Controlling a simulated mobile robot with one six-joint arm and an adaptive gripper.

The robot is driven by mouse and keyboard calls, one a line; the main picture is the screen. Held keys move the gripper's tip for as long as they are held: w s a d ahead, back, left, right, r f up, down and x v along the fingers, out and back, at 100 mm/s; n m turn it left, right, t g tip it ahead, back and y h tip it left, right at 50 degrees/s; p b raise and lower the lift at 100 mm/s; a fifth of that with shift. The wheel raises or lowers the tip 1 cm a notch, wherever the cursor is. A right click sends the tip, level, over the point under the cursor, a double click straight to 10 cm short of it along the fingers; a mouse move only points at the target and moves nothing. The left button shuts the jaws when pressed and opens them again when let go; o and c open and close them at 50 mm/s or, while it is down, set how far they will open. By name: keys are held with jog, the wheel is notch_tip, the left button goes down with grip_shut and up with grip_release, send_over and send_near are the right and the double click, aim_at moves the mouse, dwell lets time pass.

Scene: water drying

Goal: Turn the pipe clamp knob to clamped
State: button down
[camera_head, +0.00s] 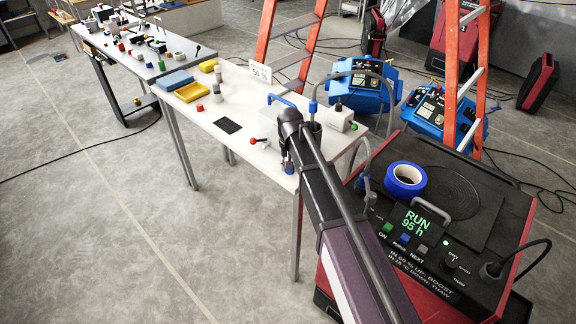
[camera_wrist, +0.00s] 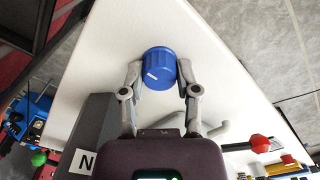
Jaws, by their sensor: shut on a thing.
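A blue ribbed knob (camera_wrist: 159,65) sits near the white table's edge in the wrist view, with a short white mark on its face towards the lower left. It looks to be the pipe clamp knob, but I see no readable label beside it. My gripper (camera_wrist: 160,73) is shut on it, one finger on each side. In the head view my gripper (camera_head: 287,152) is at the near end of the white table, and a small blue part of the knob (camera_head: 289,169) shows below it. The pipe itself is hard to make out.
The white table (camera_head: 190,118) carries a red-topped lever (camera_head: 254,140), a black mat (camera_head: 228,126) and yellow and blue trays. A dryer unit (camera_head: 450,215) with a roll of blue tape (camera_head: 405,180) stands to the right of my arm. Orange ladders stand behind.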

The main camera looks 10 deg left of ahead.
jog(key=shift+c, duration=1.7)
grip_release()
jog(key=shift+w+a, duration=0.1)
jog(key=shift+w, duration=0.05)
jog(key=shift+r, duration=0.1)
